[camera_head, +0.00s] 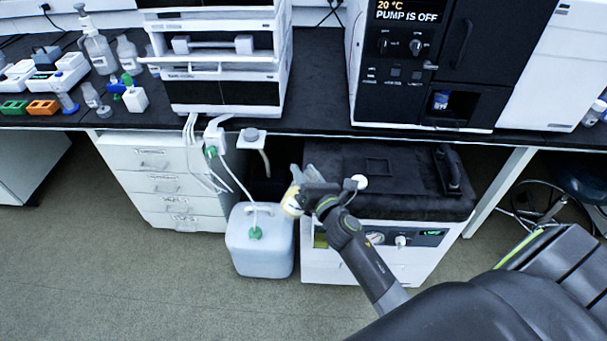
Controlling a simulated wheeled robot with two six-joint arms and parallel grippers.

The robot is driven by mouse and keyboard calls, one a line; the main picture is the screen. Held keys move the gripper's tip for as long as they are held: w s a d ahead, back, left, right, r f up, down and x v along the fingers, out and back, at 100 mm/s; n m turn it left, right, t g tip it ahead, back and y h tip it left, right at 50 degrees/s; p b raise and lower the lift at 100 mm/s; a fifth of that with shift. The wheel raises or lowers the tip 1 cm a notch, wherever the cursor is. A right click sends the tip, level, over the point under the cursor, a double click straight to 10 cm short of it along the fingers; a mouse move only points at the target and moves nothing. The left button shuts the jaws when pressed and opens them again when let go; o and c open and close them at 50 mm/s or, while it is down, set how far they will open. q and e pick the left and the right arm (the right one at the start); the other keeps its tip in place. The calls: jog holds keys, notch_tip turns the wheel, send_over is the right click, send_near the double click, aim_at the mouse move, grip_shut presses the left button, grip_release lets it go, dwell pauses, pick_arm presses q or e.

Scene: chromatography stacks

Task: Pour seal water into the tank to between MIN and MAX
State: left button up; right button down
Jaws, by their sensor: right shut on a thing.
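My right gripper (306,190) is shut on a small pale bottle with a yellowish part (291,204). It holds the bottle over the left front edge of the white pump unit with a black top (400,205). The bottle looks tilted; whether any water flows is too small to tell. A white round cap or port (360,182) shows on the black top, just right of my gripper. A yellow-green strip (320,240) shows on the unit's front left; MIN and MAX marks cannot be read. The tank opening is not clearly visible. My left gripper is out of view.
A white canister (260,241) with a green fitting and tubing stands on the floor left of the unit. White drawers (165,178) stand further left. The black bench top (318,75) overhangs behind, carrying instruments. The front floor (150,290) is clear.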

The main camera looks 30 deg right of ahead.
dwell(0.3)
jog(key=shift+d+f+m+b, duration=0.1)
jog(key=shift+f+m+b, duration=0.1)
jog(key=shift+m+b, duration=0.3)
jog(key=shift+f+m+b, duration=0.15)
jog(key=shift+m+b, duration=0.15)
jog(key=shift+m, duration=0.4)
